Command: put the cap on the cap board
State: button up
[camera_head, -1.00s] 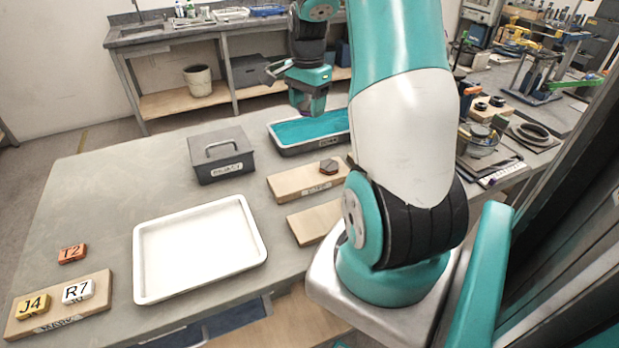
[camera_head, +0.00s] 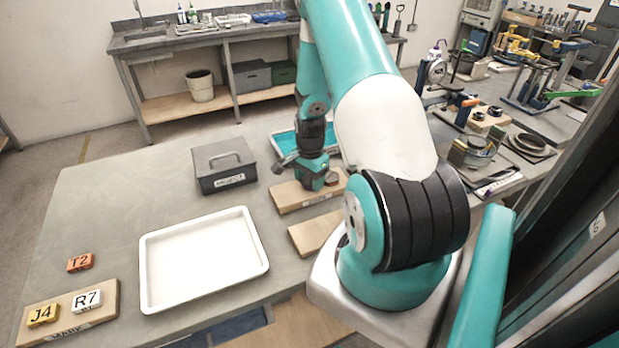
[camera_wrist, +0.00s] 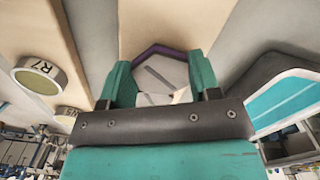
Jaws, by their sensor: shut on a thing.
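My gripper (camera_head: 312,184) is low over the rear wooden board (camera_head: 292,201), which has a label on its front edge too small to read. In the wrist view, the teal fingers are shut on a hexagonal grey piece with a dark purple rim and a slot, which I take to be the cap (camera_wrist: 163,68). Pale wood shows behind the cap, but I cannot tell whether they touch. A dark block (camera_head: 331,175) stands on the board just right of my gripper. In the head view, my gripper hides the cap.
A grey lidded box (camera_head: 224,167) stands left of the board, and a teal-lined tray (camera_head: 284,143) lies behind. A white tray (camera_head: 203,258), a bare board (camera_head: 306,238), an orange T2 block (camera_head: 80,262) and a board with J4 and R7 blocks (camera_head: 105,303) are nearer.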

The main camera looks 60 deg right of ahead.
jog(key=shift+f, duration=0.25)
jog(key=shift+f, duration=0.2)
jog(key=o, duration=1.2)
jog(key=shift+r, duration=0.15)
